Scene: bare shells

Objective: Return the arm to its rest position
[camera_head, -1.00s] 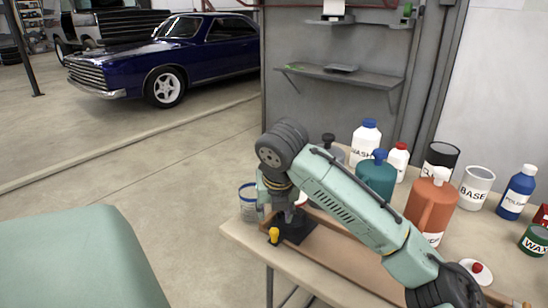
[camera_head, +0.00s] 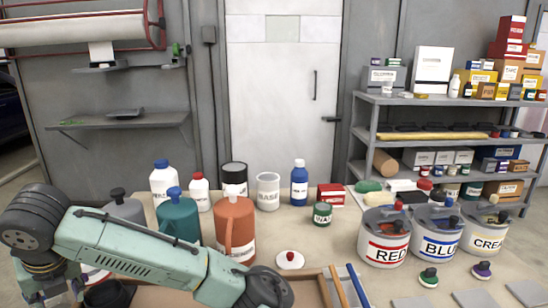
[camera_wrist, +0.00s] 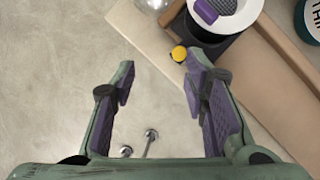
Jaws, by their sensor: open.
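My arm reaches across the lower left of the head view, its wrist bent downward at the left edge. My gripper (camera_wrist: 160,88) shows in the wrist view with its two purple-padded fingers wide apart. Nothing is between them; bare floor lies beneath. The left finger is over floor, and the right fingertip is close, in the picture, to a yellow-capped item (camera_wrist: 179,53) by the bench edge. A black holder (camera_wrist: 222,48) with a white ring and a purple piece is just beyond it. In the head view the fingers are mostly cut off or hidden.
The bench holds a teal jug (camera_head: 178,220), an orange jug (camera_head: 236,224), a BASE can (camera_head: 268,192) and a blue bottle (camera_head: 299,186). RED (camera_head: 383,246), BLUE (camera_head: 436,238) and CREAM (camera_head: 484,238) buckets stand at right. A loaded shelf (camera_head: 358,135) is behind.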

